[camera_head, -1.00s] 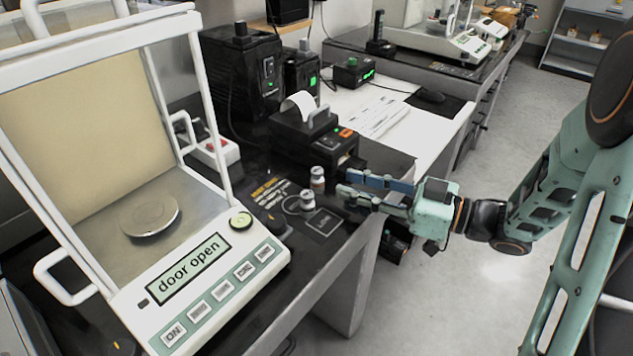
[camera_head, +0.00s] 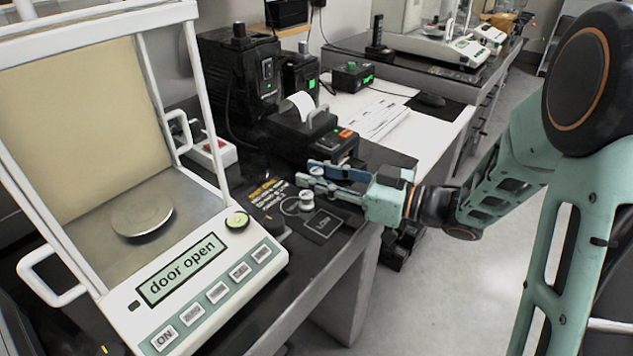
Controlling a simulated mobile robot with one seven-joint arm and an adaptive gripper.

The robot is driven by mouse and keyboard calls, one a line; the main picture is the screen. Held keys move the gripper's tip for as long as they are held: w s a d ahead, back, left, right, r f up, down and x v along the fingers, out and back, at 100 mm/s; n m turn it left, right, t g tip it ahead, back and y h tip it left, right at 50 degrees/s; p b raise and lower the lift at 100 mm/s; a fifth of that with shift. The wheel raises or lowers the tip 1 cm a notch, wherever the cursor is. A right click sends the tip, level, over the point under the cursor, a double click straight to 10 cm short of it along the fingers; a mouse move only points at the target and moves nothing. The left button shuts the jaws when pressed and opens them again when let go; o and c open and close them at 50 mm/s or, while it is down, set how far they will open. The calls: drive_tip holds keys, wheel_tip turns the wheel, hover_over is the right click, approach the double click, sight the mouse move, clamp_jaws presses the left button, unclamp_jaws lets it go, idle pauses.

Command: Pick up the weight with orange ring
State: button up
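My gripper (camera_head: 304,173) reaches in from the right over the near edge of the dark table, its fingers pointing left. The fingers look apart, with a gap between them. One small silvery weight (camera_head: 306,199) stands just in front of the fingers, near the label marked LOW. A second small weight, seen a little behind it before, is now hidden at the fingertips. I cannot tell whether it is between them or touching. No orange ring shows clearly on the visible weight.
A balance (camera_head: 190,290) reading "door open" with an empty pan (camera_head: 142,209) stands at left. A black label printer (camera_head: 312,135) is close behind my gripper. Floor is clear at right.

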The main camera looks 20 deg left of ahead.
clamp_jaws()
drive_tip(key=shift+r, duration=0.1)
